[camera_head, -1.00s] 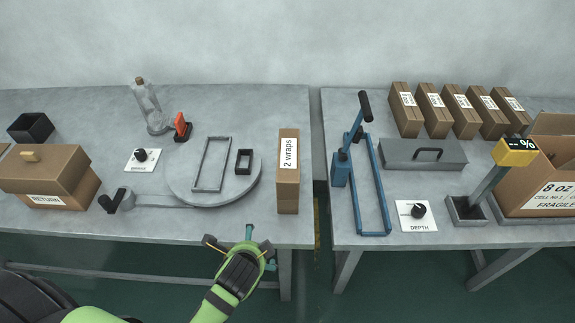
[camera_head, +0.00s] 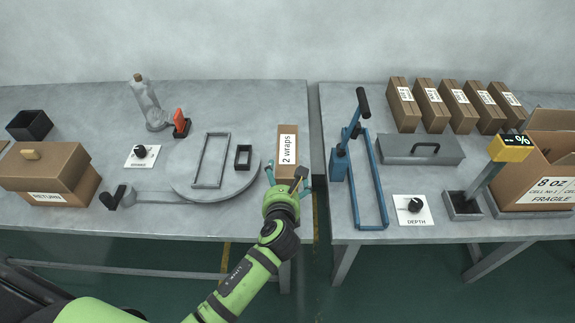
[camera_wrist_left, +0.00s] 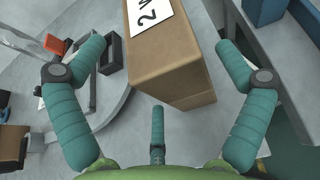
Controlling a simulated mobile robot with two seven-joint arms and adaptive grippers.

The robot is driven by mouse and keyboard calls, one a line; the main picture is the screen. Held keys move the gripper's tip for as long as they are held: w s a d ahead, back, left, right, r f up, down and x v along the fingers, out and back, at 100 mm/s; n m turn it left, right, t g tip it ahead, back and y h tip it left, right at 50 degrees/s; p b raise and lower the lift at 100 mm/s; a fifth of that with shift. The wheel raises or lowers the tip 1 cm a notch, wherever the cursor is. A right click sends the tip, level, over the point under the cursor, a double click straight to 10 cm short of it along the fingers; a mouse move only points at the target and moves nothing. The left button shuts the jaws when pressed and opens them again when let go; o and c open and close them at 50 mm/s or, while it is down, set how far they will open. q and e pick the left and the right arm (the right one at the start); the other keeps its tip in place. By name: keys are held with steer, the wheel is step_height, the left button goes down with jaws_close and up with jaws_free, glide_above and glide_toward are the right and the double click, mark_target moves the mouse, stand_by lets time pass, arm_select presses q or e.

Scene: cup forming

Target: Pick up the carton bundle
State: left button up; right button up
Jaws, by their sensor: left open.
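A tall brown carton (camera_head: 287,151) with a white "2 wraps" label stands upright at the right edge of the left table. My left gripper (camera_head: 286,182) is at the near side of this carton and hides its lower part in the head view. In the left wrist view, the carton (camera_wrist_left: 170,62) lies between the two spread teal fingers of my left gripper (camera_wrist_left: 162,50), with gaps on both sides. The third finger points toward the carton's near bottom edge. The gripper is open and empty. My right gripper is not in view.
A grey round plate (camera_head: 181,190) with frames on it is left of the carton. A gap separates the tables. On the right table stand a blue lever frame (camera_head: 374,205), several brown cartons (camera_head: 436,112) and a grey lidded case (camera_head: 400,153).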

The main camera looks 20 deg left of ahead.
arm_select(q)
steer(key=x, duration=0.4)
steer(key=shift+a+f, duration=0.1)
steer(key=shift+f, duration=0.15)
steer(key=shift+c, duration=0.4)
steer(key=shift+s, duration=0.1)
steer(key=c, duration=1.4)
steer(key=shift+r, duration=0.15)
steer(key=shift+c, duration=0.5)
